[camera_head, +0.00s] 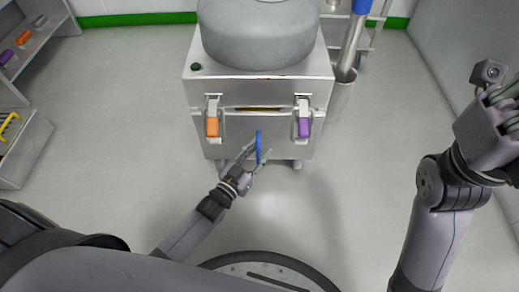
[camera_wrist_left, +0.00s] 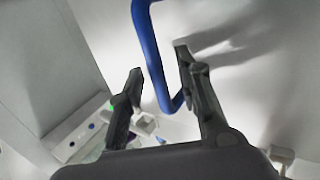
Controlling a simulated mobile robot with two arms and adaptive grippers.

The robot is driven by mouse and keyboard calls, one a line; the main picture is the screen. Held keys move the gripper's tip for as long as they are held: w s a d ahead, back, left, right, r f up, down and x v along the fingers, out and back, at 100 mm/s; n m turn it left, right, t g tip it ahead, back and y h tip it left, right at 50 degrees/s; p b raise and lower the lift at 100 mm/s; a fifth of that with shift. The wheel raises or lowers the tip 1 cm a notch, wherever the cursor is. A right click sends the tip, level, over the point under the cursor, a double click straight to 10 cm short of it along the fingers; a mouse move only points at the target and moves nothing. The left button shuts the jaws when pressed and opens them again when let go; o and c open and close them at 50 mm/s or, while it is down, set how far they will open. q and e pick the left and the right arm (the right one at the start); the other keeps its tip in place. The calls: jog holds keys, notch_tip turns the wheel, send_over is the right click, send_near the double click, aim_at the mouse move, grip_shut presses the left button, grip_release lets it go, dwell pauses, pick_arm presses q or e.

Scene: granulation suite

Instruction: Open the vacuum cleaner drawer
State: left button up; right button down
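The vacuum cleaner (camera_head: 258,88) is a steel box on feet with a round grey top, standing ahead of me in the head view. A drawer front (camera_head: 236,128) on its near face bears a blue bar handle (camera_head: 259,147). My left gripper (camera_head: 257,157) is at this handle. In the left wrist view, the blue handle (camera_wrist_left: 150,50) runs between the spread fingers of my left gripper (camera_wrist_left: 157,62), closer to the right finger; contact cannot be told. My right gripper (camera_head: 507,107) is raised at the right edge, away from the cleaner, its fingertips partly cut off.
An orange latch (camera_head: 212,127) and a purple latch (camera_head: 304,127) sit on the cleaner's front. A steel shelf (camera_head: 30,45) with small coloured items and a low steel unit with a yellow handle (camera_head: 8,122) stand left. The floor around the cleaner's front is clear.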

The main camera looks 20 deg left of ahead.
pick_arm(q)
jog(key=shift+c, duration=0.5)
grip_shut()
